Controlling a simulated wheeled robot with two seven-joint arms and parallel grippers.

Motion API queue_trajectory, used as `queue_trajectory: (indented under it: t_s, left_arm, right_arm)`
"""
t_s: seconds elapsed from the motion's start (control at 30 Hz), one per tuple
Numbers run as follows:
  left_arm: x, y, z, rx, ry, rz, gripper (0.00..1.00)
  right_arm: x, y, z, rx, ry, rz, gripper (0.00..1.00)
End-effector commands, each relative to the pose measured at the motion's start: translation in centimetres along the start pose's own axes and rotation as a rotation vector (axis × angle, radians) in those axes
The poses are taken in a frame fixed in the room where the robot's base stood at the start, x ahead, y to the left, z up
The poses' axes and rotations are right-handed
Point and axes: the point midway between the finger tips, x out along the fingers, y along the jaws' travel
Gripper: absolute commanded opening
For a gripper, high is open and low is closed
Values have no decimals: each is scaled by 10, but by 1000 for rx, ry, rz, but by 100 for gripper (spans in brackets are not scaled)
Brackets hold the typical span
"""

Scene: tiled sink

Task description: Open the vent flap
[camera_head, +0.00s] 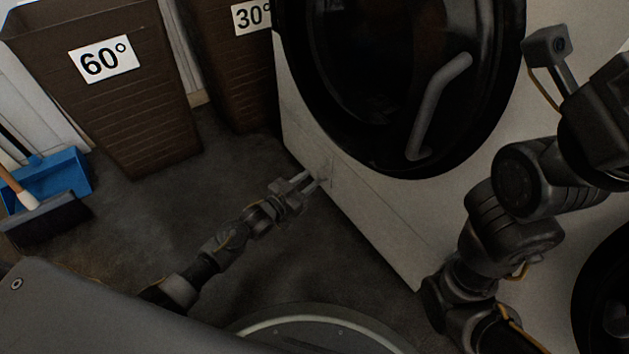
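The white washing machine (400,215) stands at the centre right with its round dark door facing me. A flat rectangular panel with thin seams, which looks like the vent flap (352,196), lies low on its front, below the door. It looks flush with the front. My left gripper (316,182) is at the lower left corner of the machine, at the flap's left end. Its two fingers look apart with nothing between them. I cannot tell whether a fingertip touches the flap. My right arm rises along the right side; its gripper is out of the frame.
Brown laundry baskets marked 60° (140,120) and 30° (228,75) stand at the back left. A blue dustpan (70,172) and a brush (45,220) are at the left. The dark floor (210,185) between is clear. A second round door (605,300) shows at the lower right.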

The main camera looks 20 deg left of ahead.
Motion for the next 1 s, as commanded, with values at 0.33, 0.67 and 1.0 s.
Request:
queue_trajectory:
  t_s: [0.33,0.67,1.0]
  left_arm:
    - [28,1,0,0,1,1,31]
    - [28,0,0,0,0,1,18]
    - [28,0,0,1,0,1,0]
  right_arm:
    - [-17,0,-5,-2,0,9,36]
    - [-16,1,-5,-2,0,9,36]
    - [-16,0,-5,-2,1,8,36]
